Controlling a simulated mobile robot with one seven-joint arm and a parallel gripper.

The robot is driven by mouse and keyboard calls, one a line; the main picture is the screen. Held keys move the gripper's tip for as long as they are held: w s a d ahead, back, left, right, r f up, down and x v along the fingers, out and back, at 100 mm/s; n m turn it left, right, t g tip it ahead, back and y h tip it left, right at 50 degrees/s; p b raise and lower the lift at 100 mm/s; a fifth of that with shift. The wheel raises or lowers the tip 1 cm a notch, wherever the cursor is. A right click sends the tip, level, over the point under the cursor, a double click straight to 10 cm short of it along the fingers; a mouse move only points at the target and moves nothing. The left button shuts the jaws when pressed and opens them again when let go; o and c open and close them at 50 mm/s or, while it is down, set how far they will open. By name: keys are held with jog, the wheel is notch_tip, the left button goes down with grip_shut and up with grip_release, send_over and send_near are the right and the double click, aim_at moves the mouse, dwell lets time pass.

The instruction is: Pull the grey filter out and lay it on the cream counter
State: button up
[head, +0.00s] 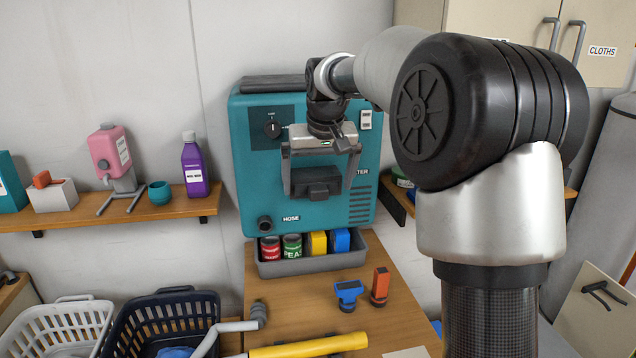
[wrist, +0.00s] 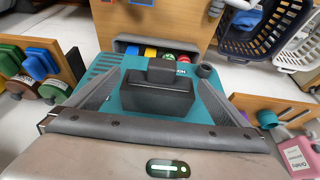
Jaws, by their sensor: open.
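The grey filter (head: 316,181) is a dark block with a raised grip, set in the front of a teal machine (head: 250,190). It also shows in the wrist view (wrist: 158,100), between my fingers. My gripper (head: 320,190) is open in front of the machine, one finger on each side of the filter. In the wrist view the gripper (wrist: 160,80) has a gap between each finger and the filter's grip. I cannot tell whether the fingers touch the filter's body. I cannot pick out a cream counter for certain; the surface below the machine is wood-brown.
A grey bin (head: 315,265) with cans and boxes stands under the machine. A shelf (head: 150,212) with bottles is left; baskets (head: 165,318) stand below.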

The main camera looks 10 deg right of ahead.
jog(key=shift+w+f, duration=0.1)
jog(key=shift+f, duration=0.2)
jog(key=c, duration=0.6)
jog(key=o, duration=0.6)
jog(key=shift+r, duration=0.1)
